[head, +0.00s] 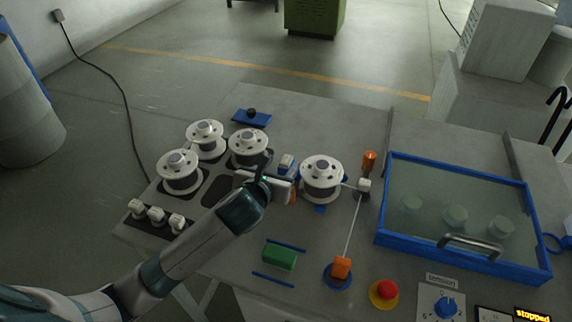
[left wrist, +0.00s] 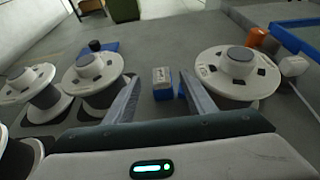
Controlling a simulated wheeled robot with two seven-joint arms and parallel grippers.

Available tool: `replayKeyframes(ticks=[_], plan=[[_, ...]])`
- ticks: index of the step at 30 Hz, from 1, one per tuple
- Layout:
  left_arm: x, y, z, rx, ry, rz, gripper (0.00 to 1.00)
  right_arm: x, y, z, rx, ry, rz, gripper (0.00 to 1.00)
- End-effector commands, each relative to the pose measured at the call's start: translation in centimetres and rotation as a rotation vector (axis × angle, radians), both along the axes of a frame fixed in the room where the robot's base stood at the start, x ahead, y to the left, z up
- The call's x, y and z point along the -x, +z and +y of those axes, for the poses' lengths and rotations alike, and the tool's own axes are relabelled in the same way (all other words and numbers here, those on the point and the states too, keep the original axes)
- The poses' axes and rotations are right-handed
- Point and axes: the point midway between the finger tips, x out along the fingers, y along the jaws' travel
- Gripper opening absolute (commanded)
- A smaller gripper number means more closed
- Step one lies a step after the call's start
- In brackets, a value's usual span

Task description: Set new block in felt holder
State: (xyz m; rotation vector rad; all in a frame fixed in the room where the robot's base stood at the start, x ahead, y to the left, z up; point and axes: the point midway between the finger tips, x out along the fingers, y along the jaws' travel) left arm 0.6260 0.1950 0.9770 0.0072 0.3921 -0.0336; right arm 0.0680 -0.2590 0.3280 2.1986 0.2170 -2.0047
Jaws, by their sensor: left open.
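A small white block with a blue lower part (head: 286,161) stands between two white spools. It also shows in the left wrist view (left wrist: 162,78), just beyond my fingertips. I cannot tell whether the blue part is a separate holder. My left gripper (head: 281,174) is open and empty in front of it; its two fingers (left wrist: 159,92) show apart in the left wrist view, one toward each side of the block. Several white blocks (head: 157,215) stand in a row on a dark mat at the left. A green block (head: 280,257) lies between two blue bars. My right gripper is out of view.
Several spools stand near my gripper, the closest on the right (head: 322,172) and left (head: 249,142). A wire runs down to an orange piece (head: 341,266). A red button (head: 386,290) and a blue-framed glass cover (head: 460,264) are at the right.

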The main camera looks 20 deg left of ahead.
Motion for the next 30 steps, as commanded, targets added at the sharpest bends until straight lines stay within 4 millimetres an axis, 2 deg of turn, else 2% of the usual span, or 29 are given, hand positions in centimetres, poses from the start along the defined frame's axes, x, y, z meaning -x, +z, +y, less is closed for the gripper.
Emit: replayKeyframes(ticks=[13,30], plan=[[-4.2,-1.4,-0.3,0.002,0.002,0.001,0.5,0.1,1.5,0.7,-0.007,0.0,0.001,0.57],[-4.6,-1.7,-0.3,0.001,0.0,0.0,0.5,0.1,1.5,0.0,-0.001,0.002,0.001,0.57]])
